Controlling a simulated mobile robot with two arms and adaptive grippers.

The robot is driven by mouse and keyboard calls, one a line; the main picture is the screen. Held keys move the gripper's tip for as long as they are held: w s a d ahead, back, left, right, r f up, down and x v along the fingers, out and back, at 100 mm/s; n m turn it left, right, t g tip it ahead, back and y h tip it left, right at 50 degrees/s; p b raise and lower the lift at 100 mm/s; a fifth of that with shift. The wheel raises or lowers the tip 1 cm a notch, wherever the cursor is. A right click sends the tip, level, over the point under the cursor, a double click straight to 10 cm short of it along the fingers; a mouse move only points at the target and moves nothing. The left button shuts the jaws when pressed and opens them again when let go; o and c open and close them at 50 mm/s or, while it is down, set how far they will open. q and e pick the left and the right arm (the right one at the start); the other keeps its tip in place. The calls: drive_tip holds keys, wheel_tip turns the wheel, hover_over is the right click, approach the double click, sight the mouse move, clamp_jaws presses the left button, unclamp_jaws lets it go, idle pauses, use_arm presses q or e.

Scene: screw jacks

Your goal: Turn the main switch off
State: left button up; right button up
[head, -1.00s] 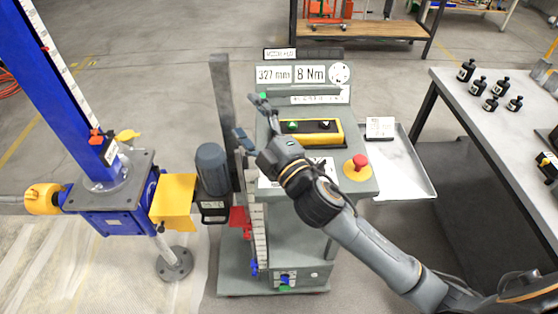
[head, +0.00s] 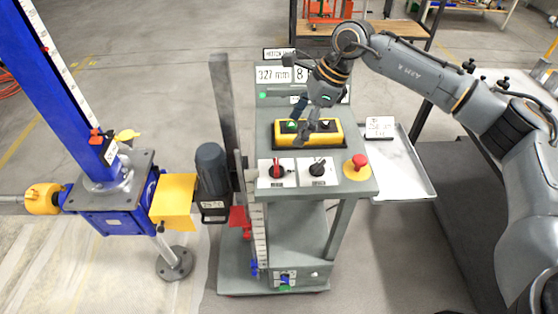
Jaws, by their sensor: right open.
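Two rotary switches sit on white plates near the front edge of the grey control panel (head: 260,133). The left one (head: 277,171) has a red handle. The right one (head: 317,168) is black. Their labels are too small to read, so I cannot tell for certain which is the main switch. My right gripper (head: 302,120) is open and empty, pointing down over the yellow push-button box (head: 335,131), behind the switches. I cannot tell whether its fingertips touch the box. My left gripper is out of view.
A red emergency-stop button (head: 356,165) stands right of the switches. A grey upright post (head: 222,100) and a motor (head: 211,168) are on the left. A side tray (head: 410,175) holds a small sign (head: 380,127). The blue screw jack (head: 110,205) stands further left.

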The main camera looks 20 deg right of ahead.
sight(277, 164)
drive_tip(key=p+x, duration=0.1)
drive_tip(key=x, duration=0.3)
drive_tip(key=p+x, duration=0.2)
drive_tip(key=x, duration=0.2)
drive_tip(key=p+x, duration=0.2)
drive_tip(key=x, duration=0.2)
drive_tip(key=shift+w+d+f, duration=0.1)
drive_tip(key=shift+d+f, duration=0.2)
drive_tip(key=shift+f, duration=0.05)
drive_tip(key=shift+w+a+f, duration=0.1)
drive_tip(key=shift+a+f, duration=0.05)
drive_tip(key=shift+f, duration=0.35)
drive_tip(key=c, duration=1.2)
drive_tip(key=shift+o, duration=0.2)
